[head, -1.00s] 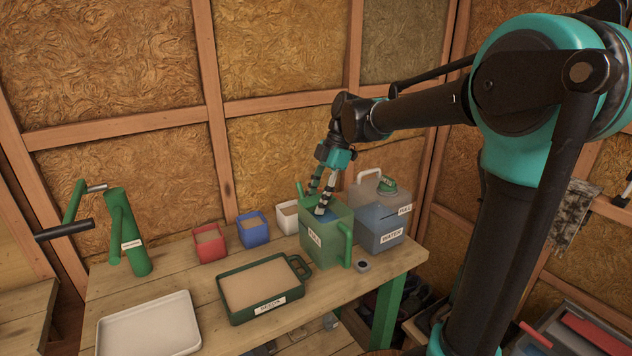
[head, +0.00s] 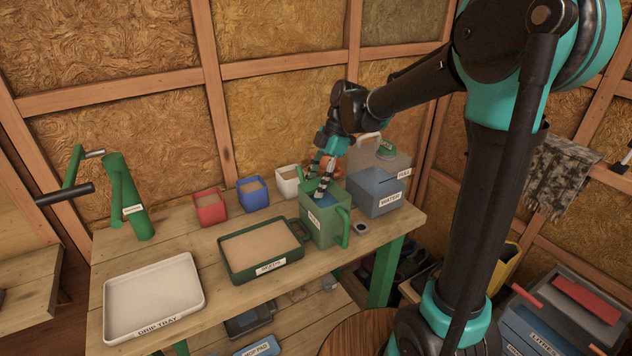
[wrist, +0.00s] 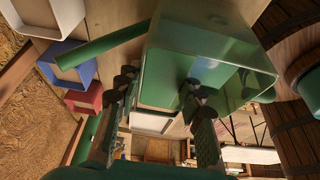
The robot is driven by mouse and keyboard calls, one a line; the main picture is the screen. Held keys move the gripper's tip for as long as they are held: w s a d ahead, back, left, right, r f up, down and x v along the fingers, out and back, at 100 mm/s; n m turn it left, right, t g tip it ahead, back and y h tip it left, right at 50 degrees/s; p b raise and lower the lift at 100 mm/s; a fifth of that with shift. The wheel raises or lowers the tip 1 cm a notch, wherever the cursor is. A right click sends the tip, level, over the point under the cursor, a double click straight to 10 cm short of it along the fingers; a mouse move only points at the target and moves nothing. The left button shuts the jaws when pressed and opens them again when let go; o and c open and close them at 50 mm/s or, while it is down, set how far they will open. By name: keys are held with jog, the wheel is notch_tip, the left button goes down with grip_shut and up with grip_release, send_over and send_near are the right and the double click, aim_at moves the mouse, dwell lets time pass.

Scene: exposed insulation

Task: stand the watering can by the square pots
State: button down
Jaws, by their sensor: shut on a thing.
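The green watering can (head: 322,222) with a white label and a handle on its right is over the right part of the bench, close beside the tray's right end. My gripper (head: 322,188) reaches down into its open top and is shut on its wall. In the wrist view, the fingers (wrist: 160,84) lie on either side of the can's green wall (wrist: 165,72). I cannot tell whether its base touches the bench. The square pots stand in a row along the back: red (head: 210,211), blue (head: 252,197) and white (head: 287,184).
A green tray (head: 254,279) of brown fill lies left of the can. A blue-grey water container (head: 376,188) stands behind it, right. A small dark round item (head: 360,229) lies right of it. A white drip tray (head: 197,312) and green stand (head: 131,205) are farther left.

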jog(key=c, duration=1)
grip_release()
jog(key=v, duration=1.2)
jog(key=shift+s+r, duration=0.1)
jog(key=shift+s, duration=0.1)
